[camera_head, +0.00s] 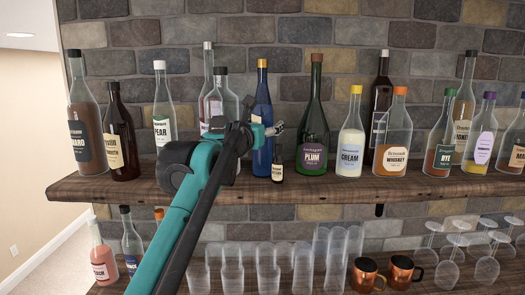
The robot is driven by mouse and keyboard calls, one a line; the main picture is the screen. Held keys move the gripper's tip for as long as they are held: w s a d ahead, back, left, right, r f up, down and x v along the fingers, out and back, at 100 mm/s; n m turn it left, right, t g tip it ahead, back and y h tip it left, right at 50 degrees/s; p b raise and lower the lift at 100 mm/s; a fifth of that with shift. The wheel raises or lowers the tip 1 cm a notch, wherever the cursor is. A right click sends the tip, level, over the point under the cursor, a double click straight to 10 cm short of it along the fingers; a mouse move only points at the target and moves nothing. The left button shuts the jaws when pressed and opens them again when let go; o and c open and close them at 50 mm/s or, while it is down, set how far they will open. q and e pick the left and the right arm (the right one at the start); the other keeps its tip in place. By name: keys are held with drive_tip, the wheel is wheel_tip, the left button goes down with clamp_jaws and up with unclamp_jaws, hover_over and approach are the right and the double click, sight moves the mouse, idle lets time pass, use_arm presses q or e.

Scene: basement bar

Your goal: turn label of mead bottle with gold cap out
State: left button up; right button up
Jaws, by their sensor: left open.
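A tall blue bottle with a gold cap (262,90) stands upright on the upper wooden shelf. A small pale patch shows on its left side, but no name can be read on it, so I cannot confirm that it is the mead. My left gripper (277,130) is open at the right side of the blue bottle's body and covers part of it. I cannot tell whether it touches the glass. My right gripper is not in view.
The plum bottle (313,125) stands close on the right, then the cream bottle (350,140) and several others. A clear bottle (224,100) is partly behind my arm. The upper shelf (330,187) has a narrow front strip free. Glasses and copper mugs (366,275) stand below.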

use_arm(q)
drive_tip(key=c, duration=1.1)
drive_tip(key=n+y+p, duration=0.1)
drive_tip(key=n+y, duration=0.1)
drive_tip(key=y, duration=0.1)
drive_tip(key=n+y+p, duration=0.1)
drive_tip(key=n+y, duration=0.1)
drive_tip(key=y, duration=0.1)
drive_tip(key=n+y+p, duration=0.1)
drive_tip(key=n+y, duration=0.1)
drive_tip(key=y, duration=0.2)
drive_tip(key=shift+t, duration=0.3)
drive_tip(key=o, duration=1)
drive_tip(key=shift+s, duration=0.1)
drive_tip(key=shift+o, duration=0.2)
drive_tip(key=shift+a+h, duration=0.1)
drive_tip(key=shift+h, duration=0.2)
